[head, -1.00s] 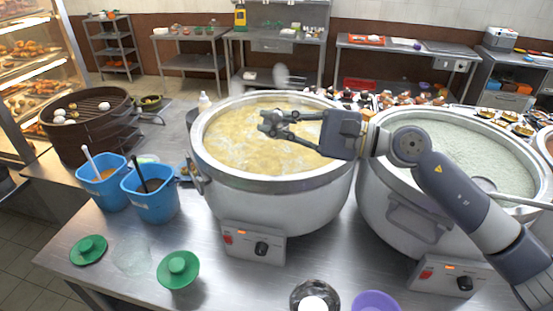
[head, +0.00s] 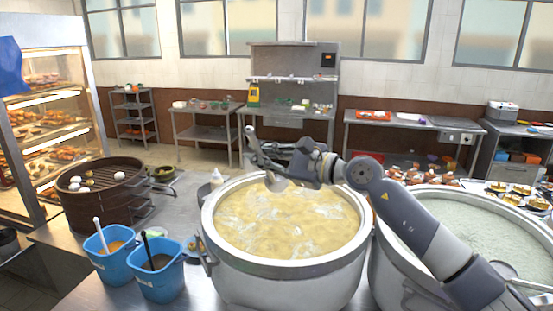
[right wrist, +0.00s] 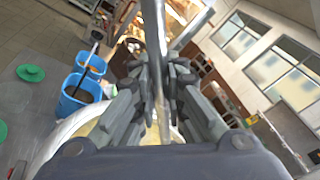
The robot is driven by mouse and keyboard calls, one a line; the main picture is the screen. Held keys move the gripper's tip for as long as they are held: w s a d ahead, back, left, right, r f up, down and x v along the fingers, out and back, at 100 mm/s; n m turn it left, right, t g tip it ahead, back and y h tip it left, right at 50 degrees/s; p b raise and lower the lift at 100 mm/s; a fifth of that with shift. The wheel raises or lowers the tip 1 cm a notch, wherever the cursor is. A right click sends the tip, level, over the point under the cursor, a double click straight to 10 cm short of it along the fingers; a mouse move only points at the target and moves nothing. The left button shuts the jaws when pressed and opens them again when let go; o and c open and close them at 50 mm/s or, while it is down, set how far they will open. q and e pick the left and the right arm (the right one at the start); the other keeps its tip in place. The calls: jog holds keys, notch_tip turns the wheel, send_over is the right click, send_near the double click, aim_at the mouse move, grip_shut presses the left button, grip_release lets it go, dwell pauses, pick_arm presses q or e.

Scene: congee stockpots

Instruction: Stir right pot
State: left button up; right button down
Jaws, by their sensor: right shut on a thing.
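The right pot (head: 490,230), a big steel stockpot of pale greenish-white congee, is at the right, cut off by the frame and partly behind my right arm. A ladle (head: 524,285) rests in it, its handle towards the right edge. The left pot (head: 285,268) holds yellowish, bubbling congee. My right gripper (head: 258,158) is above the left pot's far rim, shut on a metal utensil (right wrist: 154,45). The utensil's shaft stands between the fingers in the right wrist view; its full shape is unclear. My left gripper is not in view.
Two blue tubs (head: 157,276) (head: 108,252) with utensils stand left of the left pot. A dark round steamer (head: 103,200) and a lit food cabinet (head: 45,130) are farther left. Steel side tables (head: 415,124) line the back wall.

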notch_tip(320, 180, down, 16)
jog(key=w+a+b, duration=0.1)
jog(key=b, duration=0.9)
jog(key=shift+w+a+m+b, duration=0.2)
jog(key=shift+w+m+b, duration=0.1)
jog(key=shift+w+b, duration=0.05)
